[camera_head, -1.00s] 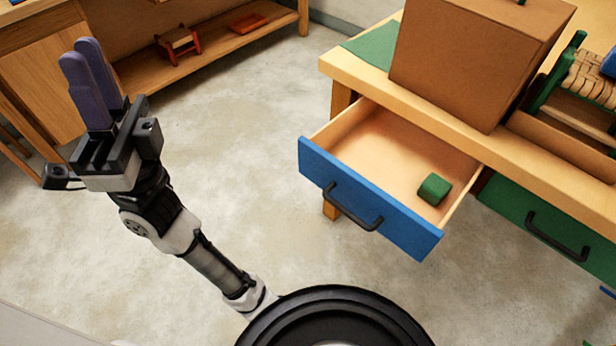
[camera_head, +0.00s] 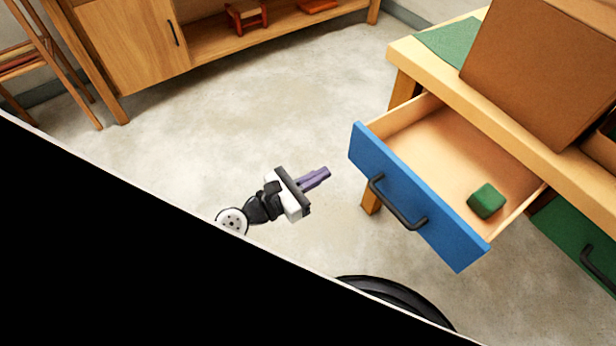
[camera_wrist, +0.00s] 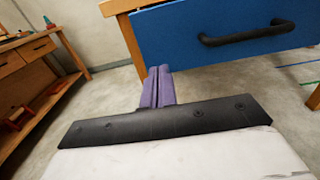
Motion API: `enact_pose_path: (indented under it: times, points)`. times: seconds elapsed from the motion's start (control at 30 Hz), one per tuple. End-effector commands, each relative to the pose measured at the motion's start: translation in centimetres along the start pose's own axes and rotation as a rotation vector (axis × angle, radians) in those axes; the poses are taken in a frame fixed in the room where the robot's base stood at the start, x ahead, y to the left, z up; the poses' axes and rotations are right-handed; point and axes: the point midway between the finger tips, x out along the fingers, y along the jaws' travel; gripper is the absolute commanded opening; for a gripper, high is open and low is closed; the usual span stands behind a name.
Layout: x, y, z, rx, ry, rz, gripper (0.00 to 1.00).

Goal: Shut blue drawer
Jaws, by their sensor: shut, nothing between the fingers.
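The blue drawer (camera_head: 415,200) stands pulled out from the wooden workbench, with a black bar handle (camera_head: 398,203) on its front. A green block (camera_head: 486,201) lies inside it. My gripper (camera_head: 327,173) is shut and empty, to the left of the drawer front and apart from it, its purple fingers pointing toward the drawer. In the wrist view the shut fingers (camera_wrist: 157,72) show just below the left part of the blue drawer front (camera_wrist: 200,30), with the handle (camera_wrist: 245,33) up and to the right.
The workbench top (camera_head: 430,75) carries a large brown box (camera_head: 540,70) and a green mat (camera_head: 452,42). A green drawer (camera_head: 575,245) sits to the right of the blue one. A wooden cabinet (camera_head: 130,45) stands at the back left. The floor between is clear.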

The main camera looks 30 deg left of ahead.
Motion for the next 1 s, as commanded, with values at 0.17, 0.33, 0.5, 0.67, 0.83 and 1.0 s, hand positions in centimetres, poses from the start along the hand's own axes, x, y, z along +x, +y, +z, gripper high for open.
enact_pose_path:
  times: [0.17,0.33,0.5,0.67,0.83,1.0]
  points:
    - [4.0,-0.1,0.3,-0.002,-0.002,-0.004,0.00]
    - [6.9,0.0,0.3,-0.001,-0.002,-0.002,0.00]
    - [8.4,0.0,0.1,-0.001,-0.002,0.000,0.00]
    - [8.8,0.0,0.1,-0.001,-0.002,0.000,0.00]
    - [8.8,0.0,0.1,-0.001,-0.002,0.001,0.00]
    - [8.9,0.0,0.1,-0.001,-0.003,0.000,0.00]
